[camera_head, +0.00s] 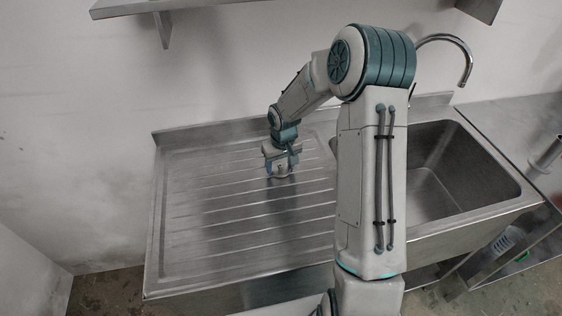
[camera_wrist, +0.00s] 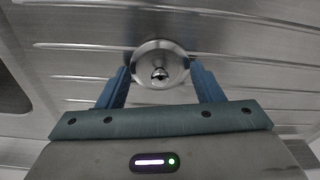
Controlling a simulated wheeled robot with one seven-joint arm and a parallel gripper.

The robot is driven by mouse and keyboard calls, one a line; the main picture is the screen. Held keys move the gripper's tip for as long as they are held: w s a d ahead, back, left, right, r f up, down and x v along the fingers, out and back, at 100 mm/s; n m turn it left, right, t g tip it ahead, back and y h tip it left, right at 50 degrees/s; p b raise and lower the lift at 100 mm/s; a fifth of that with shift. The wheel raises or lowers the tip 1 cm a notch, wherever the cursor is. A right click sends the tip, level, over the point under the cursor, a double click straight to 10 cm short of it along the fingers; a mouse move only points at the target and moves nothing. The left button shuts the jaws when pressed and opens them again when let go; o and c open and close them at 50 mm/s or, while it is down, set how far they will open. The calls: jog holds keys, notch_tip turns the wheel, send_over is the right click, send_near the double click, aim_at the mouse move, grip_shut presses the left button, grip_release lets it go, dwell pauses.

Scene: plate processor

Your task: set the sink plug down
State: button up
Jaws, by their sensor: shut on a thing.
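The sink plug (camera_wrist: 160,62) is a round, shiny metal piece with a small knob at its middle. In the wrist view it sits between the two blue fingers of my gripper (camera_wrist: 160,82), which is shut on it. In the head view my gripper (camera_head: 280,172) is low over the ridged drainboard (camera_head: 220,220), left of the basin. The plug (camera_head: 281,171) shows small at the fingertips there. I cannot tell whether its underside touches the drainboard.
The sink basin (camera_head: 440,185) lies to the right, partly hidden behind my arm, with a curved tap (camera_head: 462,55) behind it. A raised rim edges the drainboard. A metal shelf (camera_head: 150,7) hangs on the wall above. The drainboard around my gripper is clear.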

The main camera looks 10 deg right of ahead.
jog(key=shift+f, duration=0.15)
jog(key=o, duration=1)
jog(key=shift+c, duration=0.2)
